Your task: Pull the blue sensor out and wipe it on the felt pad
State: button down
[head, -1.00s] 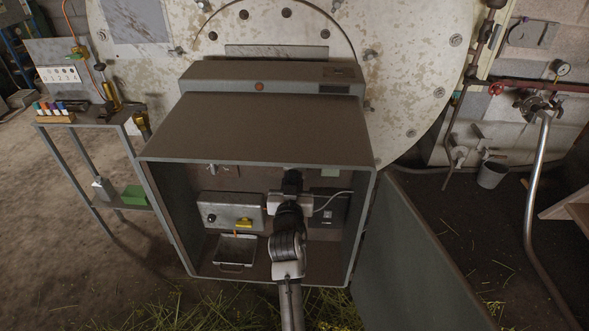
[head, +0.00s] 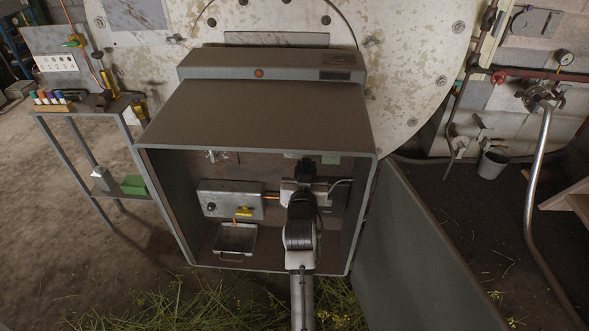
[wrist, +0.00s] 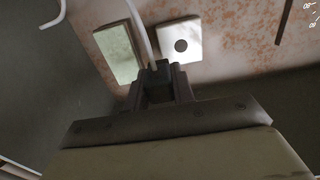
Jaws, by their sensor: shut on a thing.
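My gripper (head: 303,163) is inside the open cabinet (head: 255,112), near its back wall. In the wrist view my gripper (wrist: 160,84) is shut on a small dark block, the sensor (wrist: 158,72), with a white cable rising from it. Its blue colour is hard to make out. A white plate with a dark round hole (wrist: 181,43) is on the wall just beyond the fingers, apart from the sensor in the picture. A pale green pad (wrist: 119,53), perhaps the felt pad, is left of the plate. In the head view the arm mostly hides the sensor.
A metal box with a yellow part (head: 228,200) and a small tray (head: 235,238) are left of my arm in the cabinet. The cabinet's side walls close in both sides. The open door (head: 425,255) stands right. A side table (head: 85,106) with coloured bottles is left.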

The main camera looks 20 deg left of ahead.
aim_at(331, 157)
jog(key=w+d+r+b, duration=0.2)
jog(key=w+d+b, duration=0.1)
jog(key=w+d, duration=0.2)
jog(key=shift+w+d, duration=0.3)
jog(key=shift+w, duration=0.35)
jog(key=shift+w+a, duration=0.1)
jog(key=shift+w, duration=0.3)
dwell(0.7)
jog(key=shift+f, duration=0.2)
jog(key=shift+f+b, duration=1.75)
jog(key=shift+f, duration=0.65)
jog(key=shift+r, duration=0.25)
